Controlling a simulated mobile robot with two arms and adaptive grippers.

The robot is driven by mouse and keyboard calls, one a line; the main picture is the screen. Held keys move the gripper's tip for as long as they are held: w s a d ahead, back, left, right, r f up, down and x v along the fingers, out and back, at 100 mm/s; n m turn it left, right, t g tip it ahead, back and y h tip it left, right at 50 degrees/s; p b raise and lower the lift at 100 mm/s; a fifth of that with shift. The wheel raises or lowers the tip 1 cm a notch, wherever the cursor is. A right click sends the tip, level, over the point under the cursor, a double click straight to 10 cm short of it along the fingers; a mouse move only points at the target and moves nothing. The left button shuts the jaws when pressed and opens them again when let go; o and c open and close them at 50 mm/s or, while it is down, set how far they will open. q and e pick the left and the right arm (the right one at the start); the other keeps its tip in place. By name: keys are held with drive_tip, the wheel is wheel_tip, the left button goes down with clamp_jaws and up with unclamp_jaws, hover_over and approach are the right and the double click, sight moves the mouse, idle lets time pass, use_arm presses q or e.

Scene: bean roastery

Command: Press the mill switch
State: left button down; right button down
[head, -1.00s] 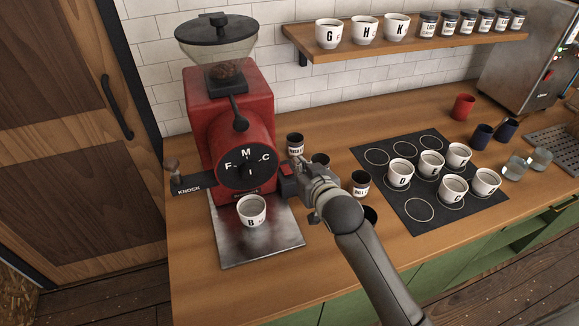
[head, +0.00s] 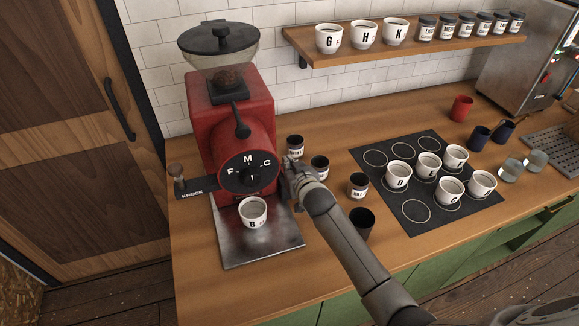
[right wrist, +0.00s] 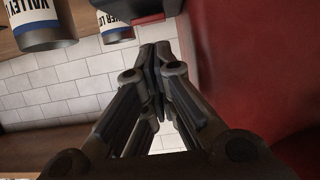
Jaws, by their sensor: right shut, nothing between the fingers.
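The red mill (head: 207,120) stands at the left of the counter, with a round black dial (head: 250,173) on its front. My right gripper (head: 288,168) is shut and empty, close against the mill's right side. It hides the mill switch there in the head view. In the right wrist view, the shut fingertips (right wrist: 155,52) point at a dark box with a red piece (right wrist: 150,18), which looks like the switch. I cannot tell whether they touch it. My left gripper is not in view.
A white cup B (head: 253,213) stands on the metal tray (head: 258,250) below the dial. Labelled jars (head: 319,168) and a dark cup (head: 362,222) stand right of the mill, near my arm. A black mat (head: 428,222) holds several white cups.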

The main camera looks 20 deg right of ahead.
drive_tip(key=shift+s+f, duration=0.15)
drive_tip(key=shift+f, duration=0.45)
